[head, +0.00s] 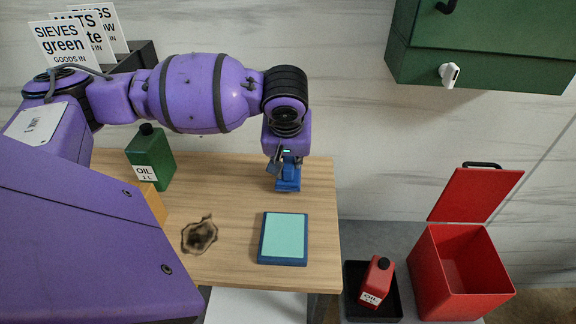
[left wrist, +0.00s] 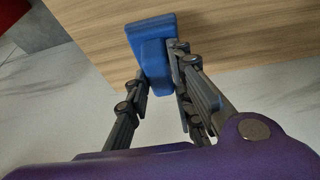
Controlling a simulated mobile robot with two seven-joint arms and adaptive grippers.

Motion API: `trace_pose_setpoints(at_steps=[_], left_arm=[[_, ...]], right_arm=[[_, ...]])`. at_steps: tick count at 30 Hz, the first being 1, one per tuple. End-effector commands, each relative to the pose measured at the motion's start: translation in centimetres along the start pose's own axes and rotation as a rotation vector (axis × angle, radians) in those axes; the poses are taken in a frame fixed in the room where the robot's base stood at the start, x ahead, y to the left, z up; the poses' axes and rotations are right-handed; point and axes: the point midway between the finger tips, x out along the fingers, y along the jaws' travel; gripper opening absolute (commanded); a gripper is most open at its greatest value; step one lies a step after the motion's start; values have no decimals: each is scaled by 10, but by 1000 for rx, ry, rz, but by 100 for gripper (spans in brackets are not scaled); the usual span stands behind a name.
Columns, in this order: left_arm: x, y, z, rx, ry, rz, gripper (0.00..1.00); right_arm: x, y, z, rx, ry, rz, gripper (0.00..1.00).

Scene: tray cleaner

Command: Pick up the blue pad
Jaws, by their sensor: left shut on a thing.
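The blue pad (head: 287,181) is at the back right part of the wooden table (head: 225,272) in the head view. It also shows in the left wrist view (left wrist: 150,32), with a wide base and a raised grip. My left gripper (head: 287,163) comes down on it from above. In the left wrist view its two fingers (left wrist: 163,67) are shut on the raised grip of the pad. I cannot tell whether the pad touches the table. My right gripper is not in view.
A tray with a teal top (head: 284,237) lies at the table's front right, beside a dark stain (head: 200,235). A green oil bottle (head: 151,157) stands at the left. An open red bin (head: 462,270) and red bottle (head: 377,281) are right of the table.

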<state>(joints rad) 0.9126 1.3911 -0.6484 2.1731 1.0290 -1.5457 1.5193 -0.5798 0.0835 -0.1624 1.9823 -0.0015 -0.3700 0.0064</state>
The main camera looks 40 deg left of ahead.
Motion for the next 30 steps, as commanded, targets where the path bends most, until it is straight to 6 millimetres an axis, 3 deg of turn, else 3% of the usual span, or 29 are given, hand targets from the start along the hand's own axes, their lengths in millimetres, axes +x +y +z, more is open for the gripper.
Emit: trace_pose_setpoints(at_steps=[1, 10, 15, 21, 30], left_arm=[[-11, 1, -6, -1, 7, 5, 0], [-91, 32, 13, 5, 8, 12, 0], [-118, 55, 40, 6, 5, 11, 0], [-140, 70, 59, 3, 4, 6, 0], [-146, 76, 67, 1, 2, 1, 0]], right_arm=[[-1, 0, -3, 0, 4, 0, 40], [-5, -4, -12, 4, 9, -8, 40], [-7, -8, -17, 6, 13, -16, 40], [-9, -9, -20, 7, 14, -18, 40], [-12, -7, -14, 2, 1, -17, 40]])
